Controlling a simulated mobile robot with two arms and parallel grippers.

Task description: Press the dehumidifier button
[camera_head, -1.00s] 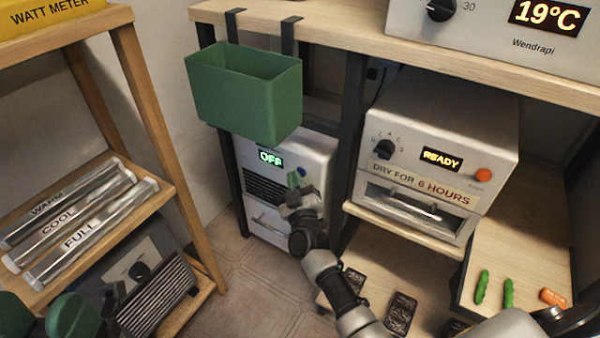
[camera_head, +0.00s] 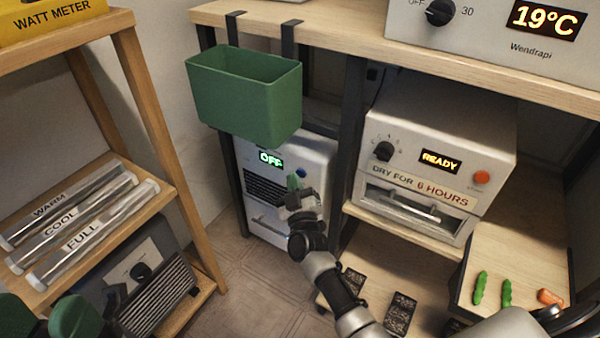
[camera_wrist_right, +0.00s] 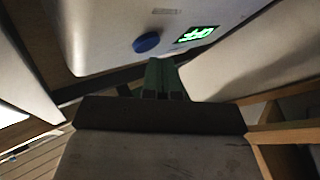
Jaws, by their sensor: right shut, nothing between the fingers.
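The dehumidifier (camera_head: 312,158) is a white box on the floor under the bench, with a dark grille and a green display (camera_head: 270,159) reading OFF. Its blue button (camera_head: 301,172) is to the right of the display; in the right wrist view the button (camera_wrist_right: 146,43) is a blue disc beside the display (camera_wrist_right: 196,36). My right gripper (camera_head: 294,182) is shut and empty, with green fingertips just below the button. In the right wrist view the fingertips (camera_wrist_right: 160,76) are close to the button; a small gap shows. My left gripper (camera_head: 45,320) is at the lower left edge, its jaws only partly visible.
A green bin (camera_head: 245,100) hangs from the bench edge above the dehumidifier. A white dryer oven (camera_head: 440,130) reading READY stands on the shelf to the right. A wooden rack (camera_head: 150,110) with clear tubes is on the left. Open floor (camera_head: 255,290) lies between.

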